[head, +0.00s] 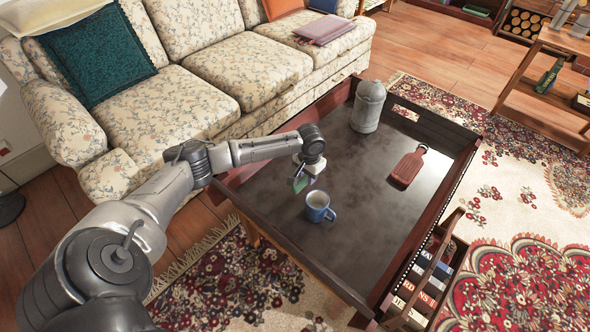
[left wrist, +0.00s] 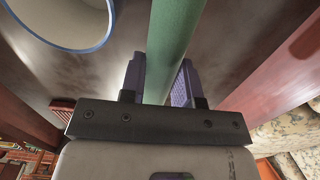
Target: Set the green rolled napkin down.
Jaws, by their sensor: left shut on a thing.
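The green rolled napkin (left wrist: 172,45) is a long green roll between the two finger pads of my left gripper (left wrist: 160,85) in the left wrist view. The gripper is shut on it. In the head view the napkin (head: 301,184) shows small and dark green under my left gripper (head: 303,178), over the dark tray-like table top (head: 262,197). I cannot tell whether the napkin touches the table top. My right gripper is not in view.
A blue mug (head: 318,207) stands close to the right of the napkin. A grey lidded canister (head: 368,107) and a red board (head: 407,168) are farther back. The table has raised dark red walls. Bare surface lies between the mug and the board.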

